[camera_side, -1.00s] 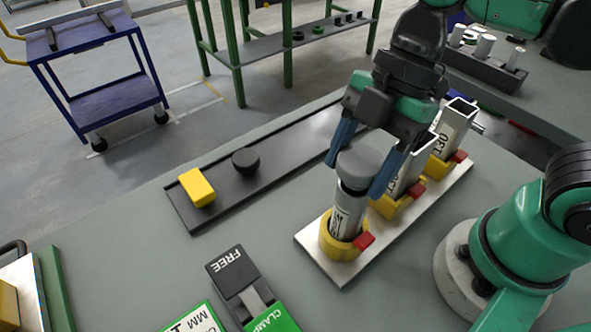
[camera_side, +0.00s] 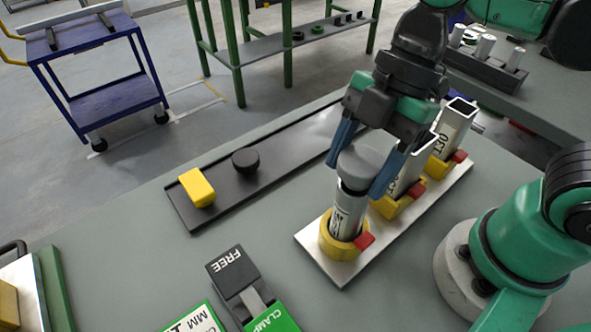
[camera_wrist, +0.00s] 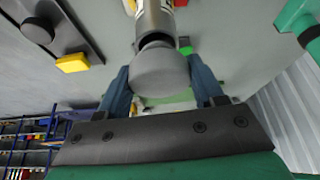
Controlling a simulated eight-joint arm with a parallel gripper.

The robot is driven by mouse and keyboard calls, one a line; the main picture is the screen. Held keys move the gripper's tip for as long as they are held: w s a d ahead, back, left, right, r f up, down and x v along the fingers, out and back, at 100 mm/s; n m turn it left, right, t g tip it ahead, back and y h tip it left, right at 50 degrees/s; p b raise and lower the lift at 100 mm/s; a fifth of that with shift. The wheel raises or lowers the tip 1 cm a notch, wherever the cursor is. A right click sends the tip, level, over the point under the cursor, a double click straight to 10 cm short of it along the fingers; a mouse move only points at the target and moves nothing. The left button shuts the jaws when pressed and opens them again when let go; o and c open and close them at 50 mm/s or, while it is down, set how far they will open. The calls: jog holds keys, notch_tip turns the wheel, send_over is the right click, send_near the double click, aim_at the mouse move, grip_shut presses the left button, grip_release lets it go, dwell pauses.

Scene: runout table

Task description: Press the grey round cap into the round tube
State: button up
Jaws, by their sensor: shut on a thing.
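The grey round cap (camera_side: 362,166) is between the blue fingers of my gripper (camera_side: 362,172), which is shut on it. The cap sits over the top of the round tube (camera_side: 347,212); a dark band shows just under it, so I cannot tell how deep it is in. The tube stands in a yellow clamp ring (camera_side: 327,240) with a red tab on a pale base plate (camera_side: 318,262). In the wrist view the cap (camera_wrist: 160,75) fills the space between the fingers, against the tube end (camera_wrist: 155,22).
Two square tubes (camera_side: 458,118) stand in yellow holders behind the round one. A dark tray (camera_side: 225,190) holds a yellow block (camera_side: 197,188) and a black round cap (camera_side: 245,161). A block marked FREE (camera_side: 231,268) lies in front.

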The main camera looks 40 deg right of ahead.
aim_at(366, 156)
jog(key=shift+f, duration=0.6)
jog(key=o, duration=1.3)
jog(key=shift+r, duration=0.15)
jog(key=shift+v, duration=2.7)
